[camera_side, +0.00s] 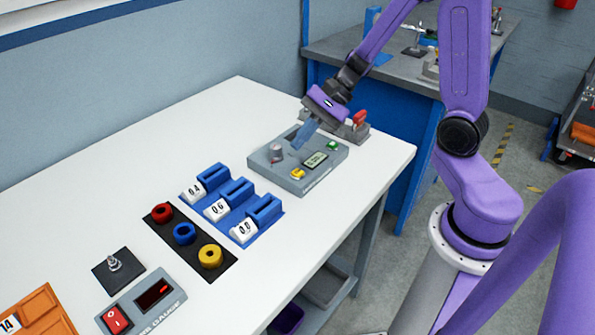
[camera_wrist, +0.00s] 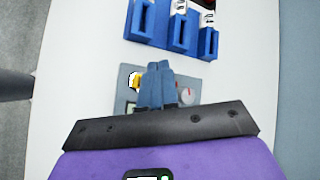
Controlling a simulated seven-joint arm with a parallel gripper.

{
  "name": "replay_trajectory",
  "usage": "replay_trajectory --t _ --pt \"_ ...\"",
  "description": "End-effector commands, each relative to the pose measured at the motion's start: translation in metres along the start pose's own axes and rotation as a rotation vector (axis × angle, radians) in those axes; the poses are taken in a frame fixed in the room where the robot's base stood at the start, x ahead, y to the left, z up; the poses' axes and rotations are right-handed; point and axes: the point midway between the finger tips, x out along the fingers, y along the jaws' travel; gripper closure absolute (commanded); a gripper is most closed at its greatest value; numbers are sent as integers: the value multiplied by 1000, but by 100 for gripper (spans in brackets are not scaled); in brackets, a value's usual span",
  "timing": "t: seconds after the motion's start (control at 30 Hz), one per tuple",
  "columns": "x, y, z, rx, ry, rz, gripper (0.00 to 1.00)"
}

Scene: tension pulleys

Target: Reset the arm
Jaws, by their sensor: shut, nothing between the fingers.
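My gripper (camera_side: 296,146) is shut and empty, its blue fingers pointing down at the grey tension device. In the wrist view the closed fingers of my gripper (camera_wrist: 158,68) lie over the device and hide its middle. The grey tension device (camera_side: 322,176) sits near the right end of the white table, with a silver knob, a small display, a yellow part and a green button. It also shows in the wrist view (camera_wrist: 200,85). I cannot tell whether the fingertips touch it.
Blue slotted holders (camera_side: 262,215) with white numbered tags stand left of the device. A black strip (camera_side: 222,262) holds red, blue and yellow pulleys. A gauge box (camera_side: 140,305) with a red switch and an orange tray (camera_side: 38,312) sit at front left. The back left table is clear.

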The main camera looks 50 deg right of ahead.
Motion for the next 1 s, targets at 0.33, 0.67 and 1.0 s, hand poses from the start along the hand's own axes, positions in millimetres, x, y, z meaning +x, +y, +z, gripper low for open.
replay_trajectory --t 0.33,0.67,1.0 --pt "2 4 10 -48 -16 29 100" --pt "5 69 97 -638 -180 362 100" --pt "-27 141 136 -1383 -300 701 100"
